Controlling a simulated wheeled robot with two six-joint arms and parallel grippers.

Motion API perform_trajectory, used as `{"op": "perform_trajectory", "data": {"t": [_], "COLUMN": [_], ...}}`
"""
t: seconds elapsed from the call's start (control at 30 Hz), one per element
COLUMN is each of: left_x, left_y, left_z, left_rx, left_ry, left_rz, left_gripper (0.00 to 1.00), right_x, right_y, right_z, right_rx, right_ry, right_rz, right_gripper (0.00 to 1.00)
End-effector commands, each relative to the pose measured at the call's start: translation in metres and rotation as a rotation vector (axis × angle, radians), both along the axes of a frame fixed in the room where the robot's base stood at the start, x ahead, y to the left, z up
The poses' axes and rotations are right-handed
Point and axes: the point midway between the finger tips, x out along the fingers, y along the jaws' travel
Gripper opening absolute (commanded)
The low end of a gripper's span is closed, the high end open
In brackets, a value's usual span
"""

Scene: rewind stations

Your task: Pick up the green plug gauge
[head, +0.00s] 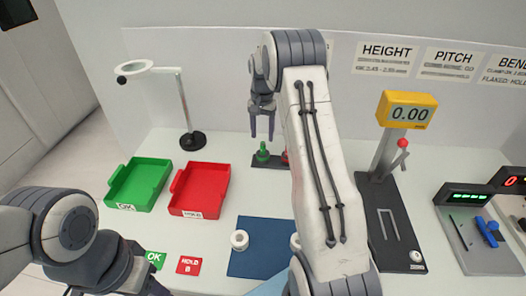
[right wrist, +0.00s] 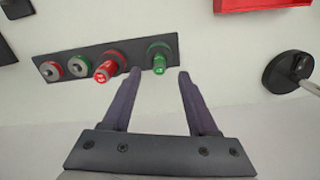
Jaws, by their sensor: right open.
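The green plug gauge (head: 262,153) stands upright in a dark rack (head: 258,166) near the back wall in the head view. In the right wrist view the green plug gauge (right wrist: 159,57) sits at one end of the rack (right wrist: 133,55). My right gripper (head: 262,136) is open and empty above the green gauge. In the right wrist view its fingertips (right wrist: 160,72) lie to either side of the gauge's line, and I see no contact. A red plug gauge (right wrist: 106,69) stands beside it, mostly hidden behind my arm in the head view. My left gripper's fingers are out of view.
Two ring gauges (right wrist: 65,69) sit further along the rack. A green tray (head: 139,184) and a red tray (head: 200,190) lie left of a blue mat (head: 262,248). A height gauge (head: 388,170) stands right of my arm.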

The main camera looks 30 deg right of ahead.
Motion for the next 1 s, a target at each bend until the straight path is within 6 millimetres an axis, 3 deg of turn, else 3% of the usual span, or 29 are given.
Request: {"op": "perform_trajectory", "data": {"t": [0.23, 0.5, 0.8, 0.83, 0.97, 1.0], "left_x": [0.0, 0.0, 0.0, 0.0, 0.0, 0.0], "left_y": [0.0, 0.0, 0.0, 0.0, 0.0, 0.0], "left_z": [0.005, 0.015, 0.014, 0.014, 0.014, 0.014], "left_rx": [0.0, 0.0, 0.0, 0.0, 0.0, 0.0], "left_ry": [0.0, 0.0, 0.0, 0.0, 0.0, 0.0], "left_rz": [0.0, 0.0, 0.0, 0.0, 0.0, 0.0], "left_gripper": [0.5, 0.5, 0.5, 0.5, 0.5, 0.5], "right_x": [0.0, 0.001, 0.001, 0.001, 0.001, 0.001], "right_y": [0.0, -0.003, -0.003, -0.003, -0.003, -0.003], "right_z": [-0.02, -0.058, -0.064, -0.064, -0.064, -0.064], "right_rx": [0.001, 0.001, -0.001, -0.001, 0.0, 0.0], "right_ry": [0.002, 0.001, -0.002, -0.002, -0.001, -0.001], "right_rz": [0.001, 0.002, 0.002, 0.002, 0.002, 0.003], "right_gripper": [0.59, 0.59, 0.59, 0.52, 0.02, 0.0]}}
